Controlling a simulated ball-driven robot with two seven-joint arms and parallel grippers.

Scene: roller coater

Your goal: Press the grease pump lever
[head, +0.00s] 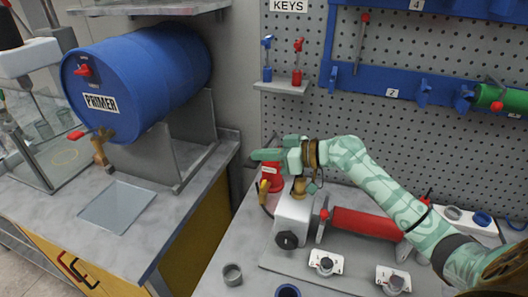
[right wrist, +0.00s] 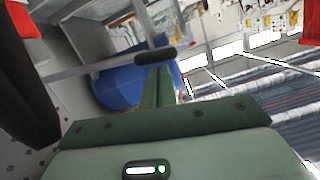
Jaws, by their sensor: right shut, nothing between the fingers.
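My right gripper (head: 266,155) is shut and empty, with its green fingers pointing left. It is just above a red grease pump body (head: 271,178), which has a pale label and a yellow nozzle below. In the right wrist view, the shut fingers (right wrist: 158,88) point away from the camera. A grey rod with a black grip (right wrist: 155,56), apparently the lever, crosses at their tips. I cannot tell whether they touch. My left gripper is not in view.
A grey coater unit with a red roller (head: 365,223) stands on the bench under my right arm. A pegboard (head: 330,110) with a small shelf (head: 281,87) rises behind. A blue primer drum (head: 140,78) is on the left bench.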

